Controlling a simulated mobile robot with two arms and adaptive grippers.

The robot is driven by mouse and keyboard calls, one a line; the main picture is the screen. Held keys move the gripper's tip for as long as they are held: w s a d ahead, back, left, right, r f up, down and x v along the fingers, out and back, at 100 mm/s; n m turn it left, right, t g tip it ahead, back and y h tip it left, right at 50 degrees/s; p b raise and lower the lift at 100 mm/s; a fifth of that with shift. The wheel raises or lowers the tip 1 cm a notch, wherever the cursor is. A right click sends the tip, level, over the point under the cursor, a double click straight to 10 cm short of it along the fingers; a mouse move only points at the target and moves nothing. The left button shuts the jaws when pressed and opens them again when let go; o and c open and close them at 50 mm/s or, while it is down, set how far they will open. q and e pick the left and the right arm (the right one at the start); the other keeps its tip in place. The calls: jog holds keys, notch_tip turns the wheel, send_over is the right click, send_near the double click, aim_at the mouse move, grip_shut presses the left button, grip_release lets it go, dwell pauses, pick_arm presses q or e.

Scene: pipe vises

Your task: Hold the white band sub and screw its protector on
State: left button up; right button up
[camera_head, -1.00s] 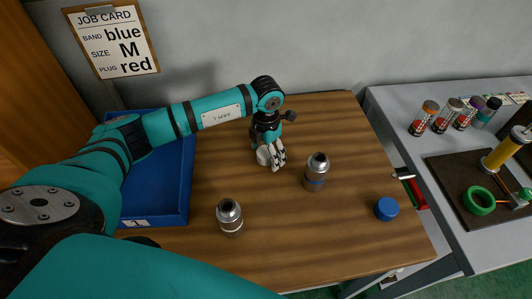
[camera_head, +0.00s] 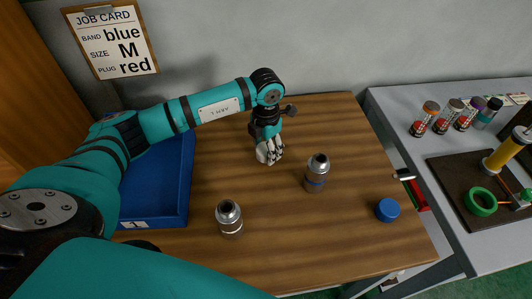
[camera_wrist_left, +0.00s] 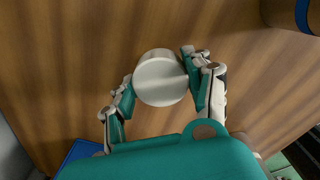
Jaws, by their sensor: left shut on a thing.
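My left gripper (camera_head: 269,155) is shut on a white round cap (camera_wrist_left: 161,78), likely the protector, near the back middle of the wooden table. In the left wrist view the two fingers (camera_wrist_left: 163,88) press its sides. I cannot tell whether the cap touches the table. A metal sub with a pale band (camera_head: 229,218) stands upright at the table's front left, apart from the gripper, with a dark opening on top. A second metal sub with a blue band (camera_head: 316,173) stands upright to the right of the gripper. My right gripper is not in view.
A blue cap (camera_head: 387,209) lies near the table's right edge. A blue tray (camera_head: 184,180) is at the left. A grey bench (camera_head: 398,107) at the right holds several small bottles and a dark board (camera_head: 470,215). A job card (camera_head: 112,40) hangs on the wall.

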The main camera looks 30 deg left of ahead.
pick_arm(q)
jog(key=shift+w+r+b, duration=0.1)
jog(key=shift+r+b, duration=0.2)
jog(key=shift+r, duration=0.35)
jog(key=s+a+b, duration=0.1)
jog(key=s, duration=0.3)
jog(key=s+a+r+b, duration=0.1)
jog(key=s, duration=0.4)
jog(key=s+a+b, duration=0.1)
jog(key=s+b, duration=0.1)
jog(key=s, duration=0.3)
jog(key=shift+s+a+r, duration=0.25)
jog(key=shift+a, duration=0.15)
jog(key=shift+s+a+r, duration=0.1)
jog(key=shift+s+r, duration=0.05)
jog(key=shift+s, duration=0.45)
